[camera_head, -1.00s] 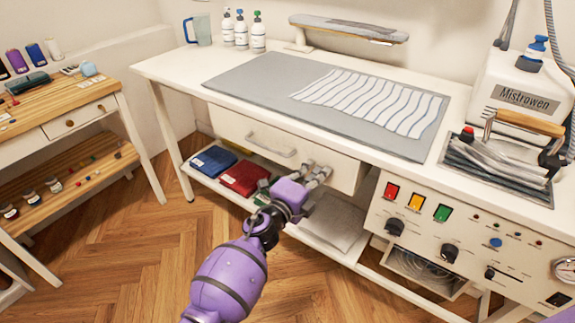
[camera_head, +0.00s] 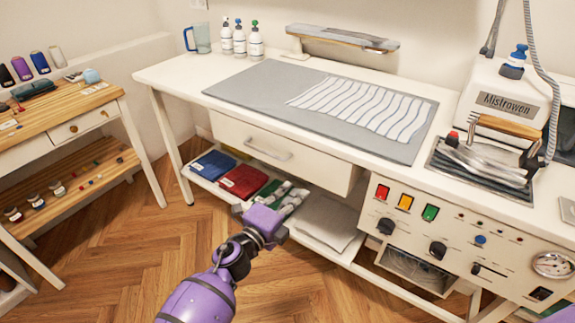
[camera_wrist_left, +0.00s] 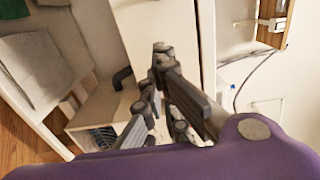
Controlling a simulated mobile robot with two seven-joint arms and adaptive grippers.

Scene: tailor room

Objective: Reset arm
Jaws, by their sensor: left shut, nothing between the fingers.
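My left gripper (camera_head: 287,195) is purple with grey fingers. In the head view it is in front of the white ironing table (camera_head: 160,72), below its drawer (camera_head: 290,152), over the lower shelf area. Its fingers are shut and hold nothing. The fingers also show in the left wrist view (camera_wrist_left: 160,85), with pale furniture panels behind them. My right gripper is not in view.
Blue folded cloth (camera_head: 212,163) and red folded cloth (camera_head: 243,181) lie on the lower shelf. A striped cloth (camera_head: 365,105) lies on the grey mat (camera_head: 250,85). An iron (camera_head: 490,150) rests at the right. Wooden floor (camera_head: 130,250) is open at left.

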